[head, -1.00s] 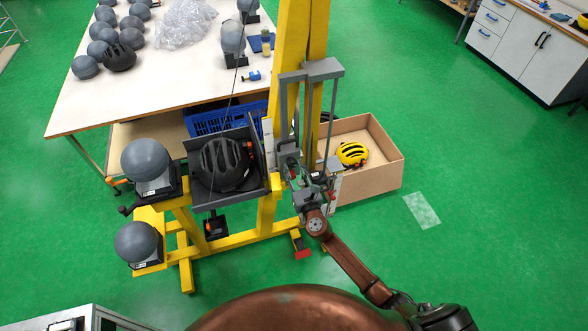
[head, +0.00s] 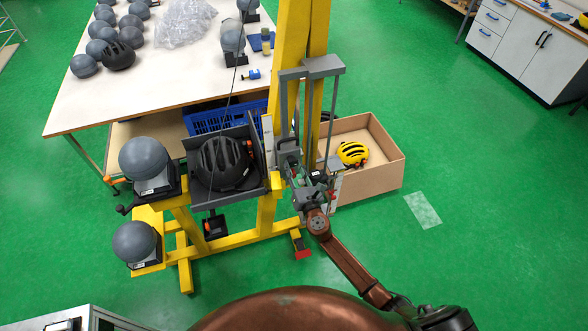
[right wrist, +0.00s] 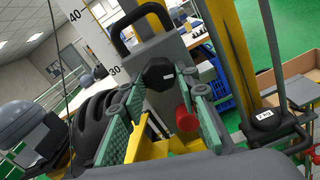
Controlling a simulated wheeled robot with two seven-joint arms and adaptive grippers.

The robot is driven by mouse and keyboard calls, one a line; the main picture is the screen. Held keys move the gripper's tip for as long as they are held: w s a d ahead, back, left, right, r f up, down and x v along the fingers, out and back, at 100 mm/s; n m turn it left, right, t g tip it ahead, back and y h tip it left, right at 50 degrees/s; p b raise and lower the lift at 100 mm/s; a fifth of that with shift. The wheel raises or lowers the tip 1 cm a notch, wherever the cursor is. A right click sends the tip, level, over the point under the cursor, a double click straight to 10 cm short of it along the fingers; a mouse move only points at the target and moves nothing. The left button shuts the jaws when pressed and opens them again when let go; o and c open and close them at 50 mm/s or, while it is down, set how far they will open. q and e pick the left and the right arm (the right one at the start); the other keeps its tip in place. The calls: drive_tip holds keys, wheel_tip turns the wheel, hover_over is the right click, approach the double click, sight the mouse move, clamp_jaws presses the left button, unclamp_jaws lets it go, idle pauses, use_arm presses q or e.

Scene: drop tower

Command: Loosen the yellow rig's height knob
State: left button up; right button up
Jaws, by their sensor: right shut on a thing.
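The yellow rig (head: 291,40) stands upright in the middle of the head view, with a black helmet (head: 224,163) on its grey carriage. My right gripper (head: 295,172) is at the right side of the rig, beside the carriage, at the end of my brown arm. In the right wrist view, the black height knob (right wrist: 158,73) sits between the green finger pads of my right gripper (right wrist: 160,82), which is shut on it. In the head view the knob is hidden by my gripper and the rig. My left gripper is not in view.
A cardboard box (head: 385,171) with a yellow helmet (head: 352,153) stands right of the rig. Grey headforms (head: 144,158) rest on the rig's left side. A white table (head: 110,92) with several headforms is behind.

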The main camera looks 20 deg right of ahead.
drive_tip(key=m+b, duration=0.1)
drive_tip(key=m, duration=0.2)
drive_tip(key=shift+m+b, duration=0.35)
drive_tip(key=shift+m, duration=0.05)
drive_tip(key=m+b, duration=0.1)
drive_tip(key=m, duration=0.2)
drive_tip(key=shift+m, duration=0.3)
drive_tip(key=m+b, duration=0.1)
drive_tip(key=m, duration=0.2)
drive_tip(key=shift+r+m, duration=0.1)
drive_tip(key=shift+m, duration=0.2)
drive_tip(key=shift+r+m, duration=0.1)
drive_tip(key=shift+m, duration=1.8)
drive_tip(key=o, duration=1.2)
drive_tip(key=shift+c, duration=0.2)
drive_tip(key=shift+s, duration=0.1)
